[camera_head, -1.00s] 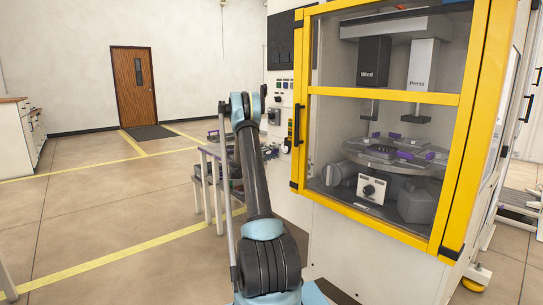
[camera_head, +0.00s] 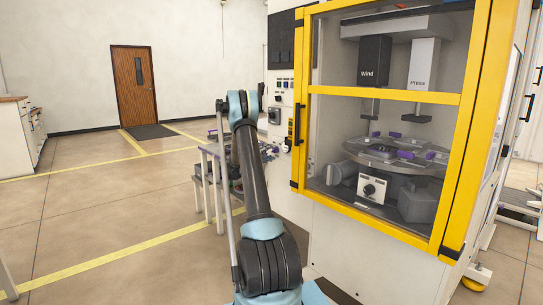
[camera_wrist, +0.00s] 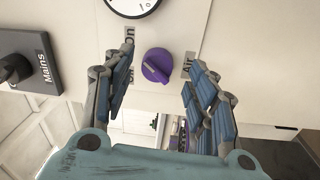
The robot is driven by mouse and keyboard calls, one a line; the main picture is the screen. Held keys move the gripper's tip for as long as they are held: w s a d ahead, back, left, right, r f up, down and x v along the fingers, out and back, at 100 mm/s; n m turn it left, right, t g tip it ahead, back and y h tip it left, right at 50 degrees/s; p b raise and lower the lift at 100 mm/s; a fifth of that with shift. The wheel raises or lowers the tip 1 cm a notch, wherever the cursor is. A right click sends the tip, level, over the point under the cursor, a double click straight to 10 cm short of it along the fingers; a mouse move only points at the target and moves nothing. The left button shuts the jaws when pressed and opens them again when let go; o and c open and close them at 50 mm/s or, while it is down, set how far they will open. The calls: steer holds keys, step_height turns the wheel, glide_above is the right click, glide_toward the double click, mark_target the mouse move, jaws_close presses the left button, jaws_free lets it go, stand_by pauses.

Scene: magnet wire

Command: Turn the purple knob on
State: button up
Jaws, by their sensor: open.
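The purple knob (camera_wrist: 157,66) is on the white panel in the wrist view, with a grip ridge set at a slant. The labels "On" and "Off" are to its left, partly covered by a finger, and "Air" is to its right. My gripper (camera_wrist: 158,68) is open, one finger on each side of the knob, with a visible gap to it on both sides. Whether the fingertips reach the panel is hard to tell. In the head view the knob is hidden or too small to make out, and my arm reaches toward the machine's control panel (camera_head: 283,90).
A black "Mains" switch (camera_wrist: 18,68) sticks out left of the knob. A round white gauge (camera_wrist: 133,4) is above it. In the head view, the yellow-framed machine door (camera_head: 384,98) is on the right, and a small table (camera_head: 207,149) stands beside the panel.

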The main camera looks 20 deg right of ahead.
steer(key=v, duration=0.9)
steer(key=shift+a, duration=0.25)
steer(key=shift+f, duration=0.1)
steer(key=s+a+r+m+g+y, duration=0.15)
steer(key=s+r+y, duration=0.25)
steer(key=s, duration=1)
steer(key=s+a+r+m+g+y, duration=0.15)
steer(key=s+r+y, duration=0.25)
steer(key=s, duration=1.1)
steer(key=s+a+f+y, duration=0.3)
steer(key=s+a, duration=0.3)
steer(key=s, duration=0.5)
steer(key=s+a+f+g+y, duration=0.1)
steer(key=s+a+f+y, duration=0.2)
steer(key=s, duration=0.9)
steer(key=s+a+f+y, duration=0.3)
steer(key=s+a+f, duration=0.5)
steer(key=s, duration=0.3)
steer(key=shift+s+a, duration=0.3)
steer(key=shift+a, duration=0.25)
